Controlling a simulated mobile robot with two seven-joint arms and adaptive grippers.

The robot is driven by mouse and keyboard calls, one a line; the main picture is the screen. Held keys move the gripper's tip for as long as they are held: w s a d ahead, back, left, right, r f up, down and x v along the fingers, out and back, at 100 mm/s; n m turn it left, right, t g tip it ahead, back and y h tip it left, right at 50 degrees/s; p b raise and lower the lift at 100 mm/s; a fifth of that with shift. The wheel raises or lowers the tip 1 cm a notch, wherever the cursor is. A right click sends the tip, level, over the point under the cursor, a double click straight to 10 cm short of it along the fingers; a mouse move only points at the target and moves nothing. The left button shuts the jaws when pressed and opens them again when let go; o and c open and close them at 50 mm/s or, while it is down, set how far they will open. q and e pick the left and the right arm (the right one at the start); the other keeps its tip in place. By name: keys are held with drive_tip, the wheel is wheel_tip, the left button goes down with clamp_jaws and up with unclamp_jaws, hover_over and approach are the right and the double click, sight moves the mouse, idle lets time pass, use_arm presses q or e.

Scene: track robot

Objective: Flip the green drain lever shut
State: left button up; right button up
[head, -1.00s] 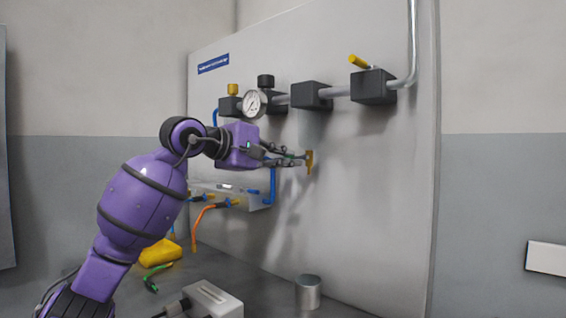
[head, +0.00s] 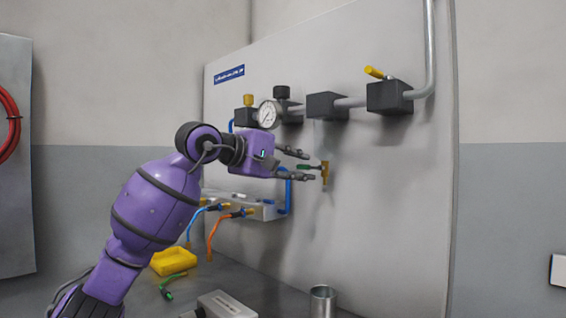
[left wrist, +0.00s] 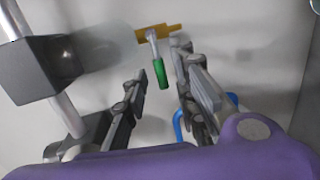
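The drain valve is a small brass fitting (head: 325,172) on the upright panel, with its green lever (head: 309,167) pointing left towards my gripper. The left wrist view shows the brass fitting (left wrist: 156,33) and the green lever grip (left wrist: 161,74) on a thin metal stem. My left gripper (head: 308,166) is open, one finger above the lever and one below it. In the left wrist view the fingers of my left gripper (left wrist: 161,62) stand on either side of the lever, with gaps showing. I cannot tell whether either finger touches it. My right gripper is not in view.
Above runs a grey pipe (head: 350,102) with black blocks, a pressure gauge (head: 269,114) and a yellow handle (head: 374,72).

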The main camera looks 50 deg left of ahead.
use_arm(q)
drive_tip(key=s+r, duration=0.2)
drive_tip(key=s, duration=0.9)
drive_tip(key=shift+s+r, duration=0.15)
